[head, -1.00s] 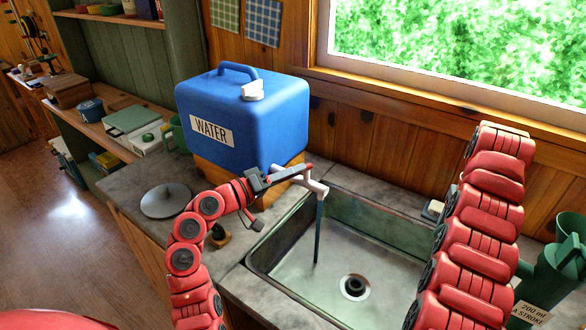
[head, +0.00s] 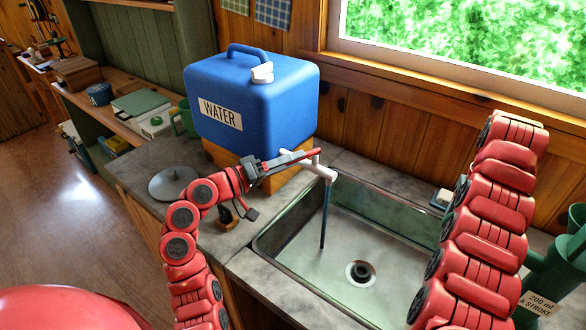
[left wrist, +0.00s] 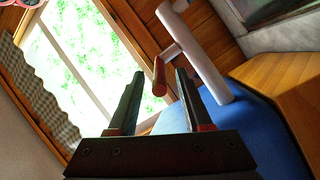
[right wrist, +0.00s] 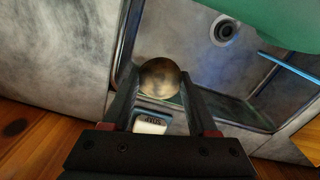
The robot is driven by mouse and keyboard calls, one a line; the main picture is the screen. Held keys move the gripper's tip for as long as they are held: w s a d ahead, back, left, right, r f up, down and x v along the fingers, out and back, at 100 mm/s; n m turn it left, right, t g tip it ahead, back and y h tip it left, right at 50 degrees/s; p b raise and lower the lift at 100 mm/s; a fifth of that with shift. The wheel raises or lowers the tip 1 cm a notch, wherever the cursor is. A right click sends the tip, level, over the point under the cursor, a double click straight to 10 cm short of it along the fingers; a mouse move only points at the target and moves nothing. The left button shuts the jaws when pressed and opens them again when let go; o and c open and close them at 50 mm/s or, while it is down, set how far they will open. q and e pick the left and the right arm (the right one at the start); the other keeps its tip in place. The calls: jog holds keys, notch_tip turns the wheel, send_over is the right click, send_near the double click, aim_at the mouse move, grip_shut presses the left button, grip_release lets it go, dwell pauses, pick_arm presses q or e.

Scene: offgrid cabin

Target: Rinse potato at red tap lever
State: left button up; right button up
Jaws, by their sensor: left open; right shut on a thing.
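The white tap (head: 328,173) sticks out from the blue water container (head: 255,100) over the sink (head: 385,215). A thin blue stream (head: 324,218) runs down from it into the basin. My left gripper (head: 288,161) is open at the tap; the left wrist view shows the red lever (left wrist: 159,76) between its finger tips, contact unclear. My right gripper (right wrist: 160,72) is shut on the brown potato (right wrist: 160,80), seen in the right wrist view over the sink's edge. The stream (right wrist: 290,66) there is apart from the potato. In the head view, the right gripper and potato do not show.
The drain (head: 360,273) lies in the sink floor. A pale soap-like block (right wrist: 150,124) sits at the sink's rim. A green pump (head: 555,265) stands at the right. A grey round lid (head: 172,183) lies on the left counter. A window is behind.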

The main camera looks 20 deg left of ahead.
pick_arm(q)
jog(key=b+v, duration=0.1)
jog(key=v, duration=0.8)
